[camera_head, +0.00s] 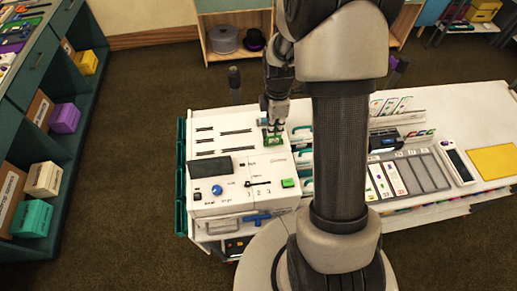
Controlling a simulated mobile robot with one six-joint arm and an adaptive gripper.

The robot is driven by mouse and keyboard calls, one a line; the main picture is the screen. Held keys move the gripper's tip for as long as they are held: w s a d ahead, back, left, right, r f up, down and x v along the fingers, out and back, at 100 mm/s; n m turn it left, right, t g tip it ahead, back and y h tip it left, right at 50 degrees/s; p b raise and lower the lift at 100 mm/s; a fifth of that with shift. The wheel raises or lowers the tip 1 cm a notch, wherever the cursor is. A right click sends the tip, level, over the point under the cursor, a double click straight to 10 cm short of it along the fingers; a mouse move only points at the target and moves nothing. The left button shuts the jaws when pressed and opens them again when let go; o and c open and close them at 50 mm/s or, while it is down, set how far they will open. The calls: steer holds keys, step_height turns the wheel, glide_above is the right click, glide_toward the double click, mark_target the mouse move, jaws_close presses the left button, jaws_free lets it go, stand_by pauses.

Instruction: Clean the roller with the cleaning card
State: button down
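My gripper (272,128) points down over the back right part of a white machine (240,206). A small green and pale piece (272,138) shows at its fingertips. It is too small to tell whether this is the cleaning card, or whether the fingers are closed on it. The machine's top has several dark slots, a dark display (211,167), a blue knob (217,189) and a green button (288,183). I cannot make out the roller. My arm hides the area to the right of the machine.
The white table carries a grey tray (424,172) with cards, upright cards (389,107) in a rack, a dark device (383,140), a white-framed dark panel (457,166) and a yellow pad (494,161). Teal shelving (80,104) stands at left. Brown floor (120,150) between is clear.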

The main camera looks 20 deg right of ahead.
steer(key=shift+r, duration=0.2)
steer(key=shift+r+p, duration=1.85)
steer(key=shift+r, duration=0.6)
